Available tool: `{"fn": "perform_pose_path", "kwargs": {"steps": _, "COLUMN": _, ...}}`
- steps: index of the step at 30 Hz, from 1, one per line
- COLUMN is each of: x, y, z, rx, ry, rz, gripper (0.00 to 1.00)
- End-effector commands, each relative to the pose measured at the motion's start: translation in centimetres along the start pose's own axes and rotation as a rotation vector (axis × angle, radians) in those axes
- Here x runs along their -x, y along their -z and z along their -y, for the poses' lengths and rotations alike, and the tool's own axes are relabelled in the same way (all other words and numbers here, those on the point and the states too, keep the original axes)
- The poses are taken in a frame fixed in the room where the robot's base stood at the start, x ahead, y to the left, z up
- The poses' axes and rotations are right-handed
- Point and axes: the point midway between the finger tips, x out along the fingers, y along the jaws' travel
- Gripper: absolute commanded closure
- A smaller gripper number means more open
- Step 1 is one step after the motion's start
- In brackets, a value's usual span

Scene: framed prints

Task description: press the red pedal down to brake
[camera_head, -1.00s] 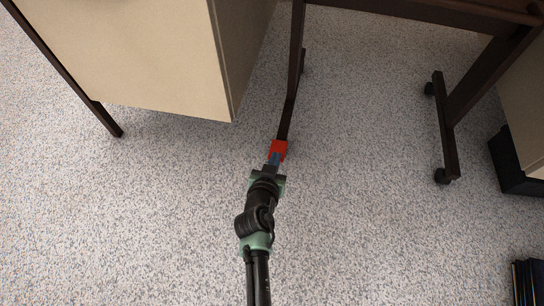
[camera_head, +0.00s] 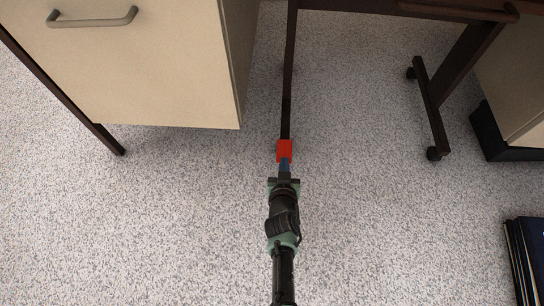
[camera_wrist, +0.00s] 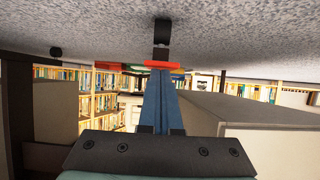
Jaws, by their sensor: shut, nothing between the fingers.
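The red pedal (camera_head: 284,149) shows in the head view as a small red block at the near end of a dark bar on the carpet. In the wrist view the red pedal (camera_wrist: 162,64) is a thin red shape just beyond the fingertips. My gripper (camera_head: 285,165) is shut and empty, its blue fingers pointing at the pedal's near side. In the wrist view my gripper (camera_wrist: 160,76) has its fingers together, overlapping the pedal's lower edge. I cannot tell whether they touch it. The pedal's underside is hidden.
A beige cabinet (camera_head: 150,70) with a metal handle stands at the left. A dark wheeled desk leg (camera_head: 432,105) is at the right. Dark books or folders (camera_head: 530,255) lie at the lower right. Speckled carpet (camera_head: 390,230) is open around my arm.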

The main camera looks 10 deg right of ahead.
Motion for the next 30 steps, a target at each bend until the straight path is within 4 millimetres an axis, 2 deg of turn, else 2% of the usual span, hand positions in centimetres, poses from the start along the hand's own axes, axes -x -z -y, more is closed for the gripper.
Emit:
{"fn": "perform_pose_path", "kwargs": {"steps": 3, "x": 0.1, "y": -0.4, "z": -0.8, "rx": -0.001, "ry": 0.001, "rz": 0.001, "gripper": 1.0}}
{"fn": "perform_pose_path", "kwargs": {"steps": 11, "x": 0.2, "y": -0.2, "z": -0.7, "rx": 0.001, "ry": 0.001, "rz": 0.0, "gripper": 1.0}}
{"fn": "perform_pose_path", "kwargs": {"steps": 21, "x": 0.9, "y": 1.1, "z": -0.7, "rx": 0.002, "ry": 0.001, "rz": 0.0, "gripper": 1.0}}
{"fn": "perform_pose_path", "kwargs": {"steps": 30, "x": 0.8, "y": 1.1, "z": -0.7, "rx": 0.001, "ry": 0.001, "rz": 0.0, "gripper": 1.0}}
